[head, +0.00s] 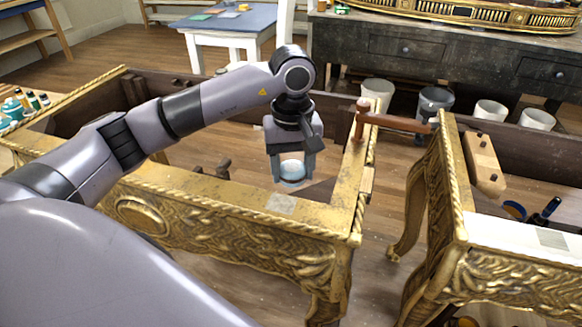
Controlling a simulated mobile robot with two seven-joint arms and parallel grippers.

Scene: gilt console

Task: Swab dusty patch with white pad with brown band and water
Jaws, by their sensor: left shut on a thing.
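My left gripper (291,170) reaches in from the left and points down. It is shut on a small pale round thing (291,172), white above and bluish below. I cannot make out clearly whether this is the white pad with the brown band. A grey dusty patch (281,204) lies on the gilt front rail of the console (200,188), just below the gripper in the picture. The held thing looks apart from the patch. My right gripper is not in view. I cannot identify the water for certain.
Small bottles (18,102) stand at the far left. Several buckets, including a grey one (434,103), stand behind. The console's middle is open to the floor.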

